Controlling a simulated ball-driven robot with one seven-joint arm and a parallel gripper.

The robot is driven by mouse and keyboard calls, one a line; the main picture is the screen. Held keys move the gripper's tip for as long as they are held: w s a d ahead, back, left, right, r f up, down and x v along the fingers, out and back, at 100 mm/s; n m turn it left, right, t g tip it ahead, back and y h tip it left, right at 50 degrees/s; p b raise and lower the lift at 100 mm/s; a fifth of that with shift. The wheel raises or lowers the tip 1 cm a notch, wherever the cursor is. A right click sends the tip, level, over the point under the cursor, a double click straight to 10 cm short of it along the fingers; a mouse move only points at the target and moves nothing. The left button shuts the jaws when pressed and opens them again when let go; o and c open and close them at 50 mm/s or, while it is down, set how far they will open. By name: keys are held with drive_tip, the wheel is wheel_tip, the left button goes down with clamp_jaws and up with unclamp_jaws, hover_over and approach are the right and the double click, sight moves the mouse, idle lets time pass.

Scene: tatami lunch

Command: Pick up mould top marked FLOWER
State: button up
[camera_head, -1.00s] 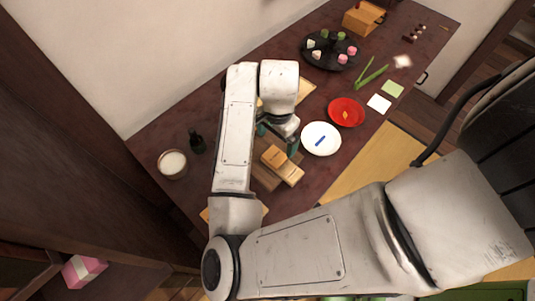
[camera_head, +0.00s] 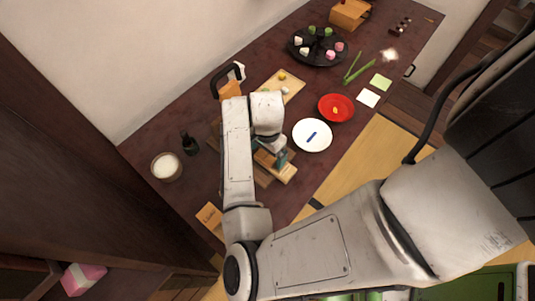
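Light wooden mould pieces (camera_head: 285,174) lie on a darker wooden board on the dark red table, partly hidden under my arm. I cannot read any FLOWER mark on them. My gripper (camera_head: 272,158), with teal fingers, is down at these pieces, with one finger at the right side of a piece. The far finger is hidden by my wrist, so I cannot tell whether it is gripping. Another flat wooden piece (camera_head: 208,214) with small dark marking lies at the table's near left edge, apart from my gripper.
A white plate (camera_head: 312,148) with a blue item and a red bowl (camera_head: 325,110) stand to the right. A dark bottle (camera_head: 189,143) and a pale-filled bowl (camera_head: 166,167) stand left. A round dark tray (camera_head: 293,47) of sweets stands at the back.

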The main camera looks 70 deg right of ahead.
drive_tip(key=c, duration=1.1)
drive_tip(key=shift+r, duration=0.1)
